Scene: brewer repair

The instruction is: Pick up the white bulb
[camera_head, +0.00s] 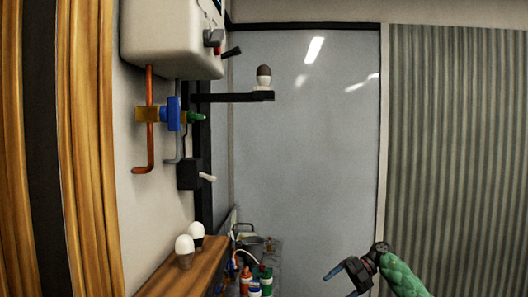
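Two white bulbs stand on the wooden shelf (200,262) at the lower left. The nearer white bulb (184,244) has its dome up and a dark base below. The other white bulb (197,230) stands just behind it and is partly hidden. A dark-topped bulb (264,72) with a white lower part sits on a black bracket (235,97) higher up. My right gripper (341,284) is at the bottom, well to the right of the shelf and away from the bulbs. Its fingers look apart, with nothing between them. My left gripper is not in view.
A white brewer body (170,35) hangs on the wall, with copper pipe (150,120), a blue valve (174,113) and a black switch box (188,174) below. Several bottles (255,285) stand on a low counter. Space before the grey panel (310,170) looks clear.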

